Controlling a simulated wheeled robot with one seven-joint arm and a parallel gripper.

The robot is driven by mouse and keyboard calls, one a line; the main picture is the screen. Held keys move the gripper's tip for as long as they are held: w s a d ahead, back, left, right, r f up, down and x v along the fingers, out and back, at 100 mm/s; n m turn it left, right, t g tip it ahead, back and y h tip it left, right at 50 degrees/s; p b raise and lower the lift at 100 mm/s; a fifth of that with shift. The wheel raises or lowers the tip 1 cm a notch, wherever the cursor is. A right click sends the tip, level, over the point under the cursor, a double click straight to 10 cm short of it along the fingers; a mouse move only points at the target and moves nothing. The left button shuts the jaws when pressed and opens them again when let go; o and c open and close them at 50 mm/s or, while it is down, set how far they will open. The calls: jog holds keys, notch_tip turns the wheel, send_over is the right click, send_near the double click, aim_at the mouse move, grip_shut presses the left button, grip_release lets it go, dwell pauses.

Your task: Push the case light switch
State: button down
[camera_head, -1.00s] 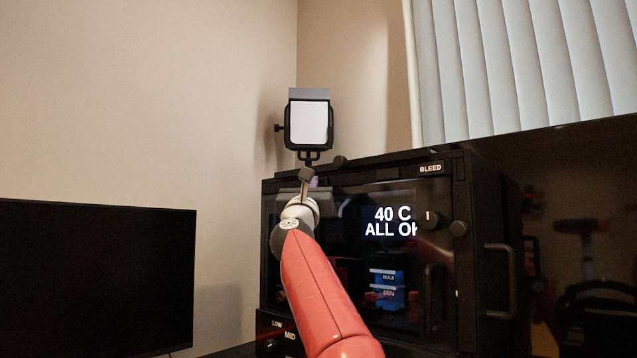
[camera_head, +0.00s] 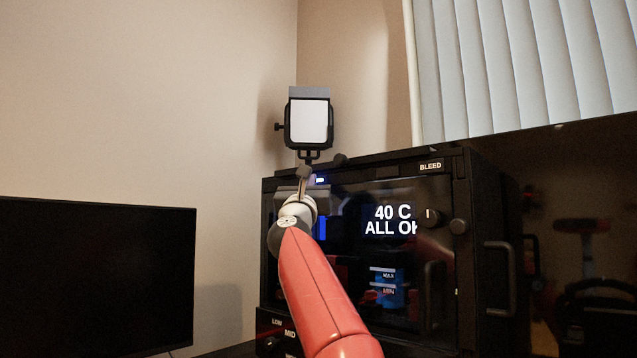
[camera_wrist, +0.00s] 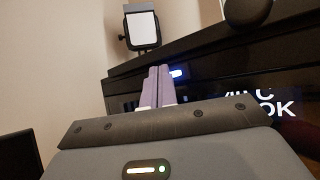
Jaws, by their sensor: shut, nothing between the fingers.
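The black case (camera_head: 345,185) has a glass front with a "40 C ALL OK" readout. A small switch (camera_head: 321,180), lit blue-white, sits high on its front left of the readout. It also glows in the wrist view (camera_wrist: 176,72), just right of my fingertips. My gripper (camera_wrist: 160,70) is shut and empty, its pale fingers pointing at the case front beside the switch. Whether the fingertips touch the switch cannot be told. In the head view, my arm hides most of the gripper and part of the case front.
A lamp panel (camera_head: 308,122) stands above the case. A "BLEED" label (camera_head: 431,166) and a knob (camera_head: 433,217) are at the case's right. A dark monitor (camera_head: 95,275) stands at the left; a dark screen (camera_head: 570,235) is at the right.

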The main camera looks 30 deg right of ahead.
jog(key=shift+s+a, duration=0.1)
jog(key=shift+a, duration=0.15)
jog(key=a, duration=0.1)
jog(key=s+a+b, duration=0.1)
jog(key=a, duration=0.1)
jog(key=s+a, duration=0.1)
jog(key=a, duration=0.1)
jog(key=shift+a+b, duration=0.25)
jog(key=shift+b, duration=0.1)
dwell(0.5)
